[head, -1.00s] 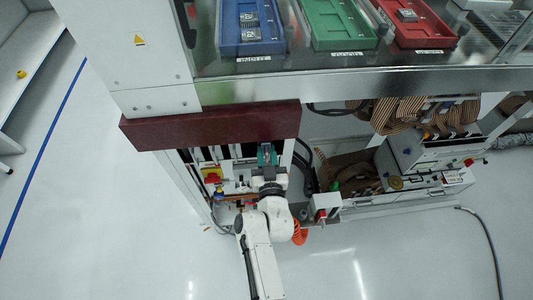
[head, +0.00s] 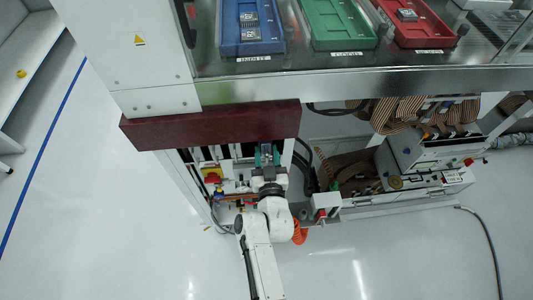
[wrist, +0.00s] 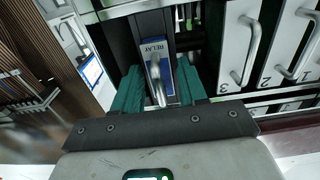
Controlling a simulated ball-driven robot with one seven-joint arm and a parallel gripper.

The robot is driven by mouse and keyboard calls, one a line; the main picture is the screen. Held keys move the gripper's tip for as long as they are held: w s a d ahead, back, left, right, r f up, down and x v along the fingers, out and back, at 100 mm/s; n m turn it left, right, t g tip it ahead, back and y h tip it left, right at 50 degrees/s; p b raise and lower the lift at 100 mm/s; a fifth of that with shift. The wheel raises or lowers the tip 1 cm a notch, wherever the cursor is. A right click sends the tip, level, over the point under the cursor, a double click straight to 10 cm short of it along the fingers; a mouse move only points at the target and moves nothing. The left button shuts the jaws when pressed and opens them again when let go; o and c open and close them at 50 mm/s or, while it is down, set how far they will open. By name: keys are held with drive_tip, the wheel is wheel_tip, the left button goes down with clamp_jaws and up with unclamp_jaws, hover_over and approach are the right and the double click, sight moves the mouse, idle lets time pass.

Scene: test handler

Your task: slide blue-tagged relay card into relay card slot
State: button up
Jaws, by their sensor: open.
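The relay card (wrist: 157,50) shows in the wrist view as a narrow panel with a blue face, a white RELAY label and a pale metal handle (wrist: 157,84). It stands in a dark opening of the rack, taken as the relay card slot (wrist: 122,42). How deep it sits I cannot tell. My gripper (wrist: 160,80) has its teal fingers spread on both sides of the handle, apart from it. In the head view my gripper (head: 266,156) is at the rack front under the dark red ledge; the card is hard to make out there.
Numbered white modules with handles (wrist: 238,50) stand right of the card. A dark red ledge (head: 210,126) overhangs the rack. A red-and-yellow switch (head: 212,175) is left of my gripper. Blue (head: 251,48), green and red trays sit above. The floor at left is clear.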

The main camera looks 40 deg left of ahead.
idle(0.4)
drive_tip(key=shift+p+v, duration=0.6)
drive_tip(key=shift+v, duration=0.45)
drive_tip(key=shift+o, duration=0.4)
drive_tip(key=o, duration=0.5)
drive_tip(key=p+v, duration=0.1)
drive_tip(key=v, duration=0.9)
drive_tip(key=shift+s+d, duration=0.2)
drive_tip(key=shift+d, duration=0.1)
